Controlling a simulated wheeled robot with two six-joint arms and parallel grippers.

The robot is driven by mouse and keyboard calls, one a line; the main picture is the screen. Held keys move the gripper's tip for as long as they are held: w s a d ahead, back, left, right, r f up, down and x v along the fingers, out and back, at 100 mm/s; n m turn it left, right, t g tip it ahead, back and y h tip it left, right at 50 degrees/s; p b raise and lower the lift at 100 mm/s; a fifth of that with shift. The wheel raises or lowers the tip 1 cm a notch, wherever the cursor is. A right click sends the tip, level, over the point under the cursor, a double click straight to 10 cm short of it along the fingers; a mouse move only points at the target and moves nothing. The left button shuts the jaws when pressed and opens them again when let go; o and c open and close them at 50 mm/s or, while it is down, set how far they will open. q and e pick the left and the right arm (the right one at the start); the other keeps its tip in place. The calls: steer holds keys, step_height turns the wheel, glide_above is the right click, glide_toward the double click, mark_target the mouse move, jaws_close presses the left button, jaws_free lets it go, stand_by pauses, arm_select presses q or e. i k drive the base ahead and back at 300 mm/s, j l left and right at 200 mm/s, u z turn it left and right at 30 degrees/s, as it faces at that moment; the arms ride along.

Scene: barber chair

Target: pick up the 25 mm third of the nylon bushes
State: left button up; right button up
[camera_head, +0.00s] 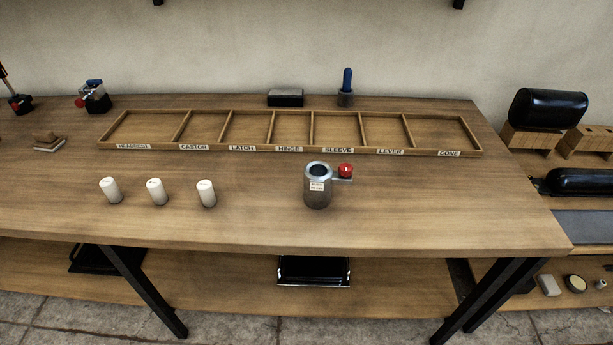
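Three white nylon bushes stand upright in a row on the left front of the wooden bench. They are the left bush (111,190), the middle bush (156,191) and the right bush (206,193). They look nearly alike in size, and any size marking on them is too small to read, so I cannot tell which is 25 mm. They stand apart from each other with bare wood between them. Neither of my grippers shows in the head view.
A metal cylinder (318,186) with a red knob (345,170) stands right of the bushes. Behind lies a labelled, empty compartment tray (290,151). A dark block (286,98) and a blue-handled tool (347,82) are at the back. The bench front (250,225) is clear.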

mark_target(111, 190)
steer(key=i+j+u, duration=0.2)
steer(key=u, duration=0.15)
steer(key=i+j+u, duration=0.15)
steer(key=i+u, duration=0.15)
steer(key=i+j+u, duration=0.1)
steer(key=i+u, duration=0.25)
steer(key=k, duration=0.1)
